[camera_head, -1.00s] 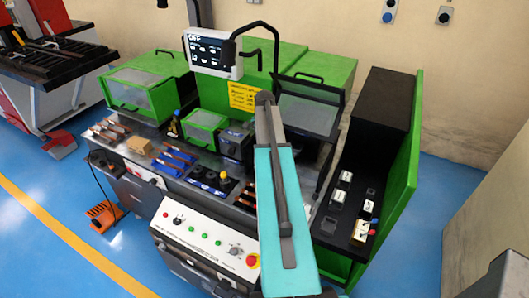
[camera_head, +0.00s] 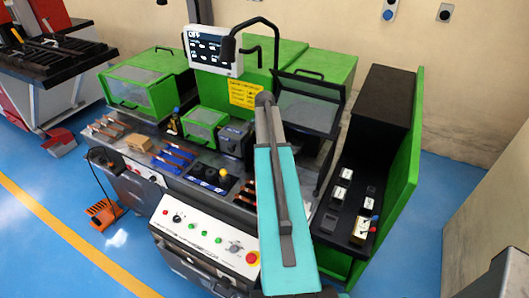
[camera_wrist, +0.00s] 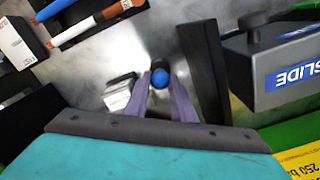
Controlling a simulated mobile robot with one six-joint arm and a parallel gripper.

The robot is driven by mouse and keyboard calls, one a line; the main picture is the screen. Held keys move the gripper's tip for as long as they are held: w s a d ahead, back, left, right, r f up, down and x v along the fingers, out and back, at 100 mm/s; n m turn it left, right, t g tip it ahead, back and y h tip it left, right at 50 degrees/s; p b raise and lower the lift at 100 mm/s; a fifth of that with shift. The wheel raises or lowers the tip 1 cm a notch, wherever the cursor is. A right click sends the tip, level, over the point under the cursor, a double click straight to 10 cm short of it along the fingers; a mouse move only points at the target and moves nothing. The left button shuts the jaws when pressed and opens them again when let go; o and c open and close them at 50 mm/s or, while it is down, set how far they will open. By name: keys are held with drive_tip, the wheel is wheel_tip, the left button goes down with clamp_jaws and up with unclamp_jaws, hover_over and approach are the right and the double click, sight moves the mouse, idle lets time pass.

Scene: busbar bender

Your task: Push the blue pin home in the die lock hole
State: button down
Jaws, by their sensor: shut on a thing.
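The blue pin (camera_wrist: 160,79) shows in the wrist view as a round blue head between my two grey-purple fingers. My gripper (camera_wrist: 161,88) is shut on it. A dark round part shows just beyond the blue head, over the grey metal surface. The die lock hole itself is hidden below the pin and fingers, so I cannot tell how deep the pin sits. In the head view my arm hides the gripper.
A dark block marked SLIDE (camera_wrist: 290,65) stands right of my fingers, with a black upright bar (camera_wrist: 203,75) nearer. A small pale block (camera_wrist: 120,92) lies left. The green bender (camera_head: 290,55) stands behind my arm.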

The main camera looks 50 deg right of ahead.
drive_tip(key=shift+f+b, duration=0.3)
drive_tip(key=shift+f, duration=0.4)
drive_tip(key=c, duration=1.4)
unclamp_jaws()
wheel_tip(320, 180, up, 14)
drive_tip(key=b, duration=0.3)
drive_tip(key=shift+b, duration=0.35)
drive_tip(key=shift+f, duration=0.1)
wheel_tip(320, 180, up, 9)
drive_tip(key=p, duration=0.9)
drive_tip(key=shift+r+p, duration=0.4)
drive_tip(key=shift+p, duration=0.05)
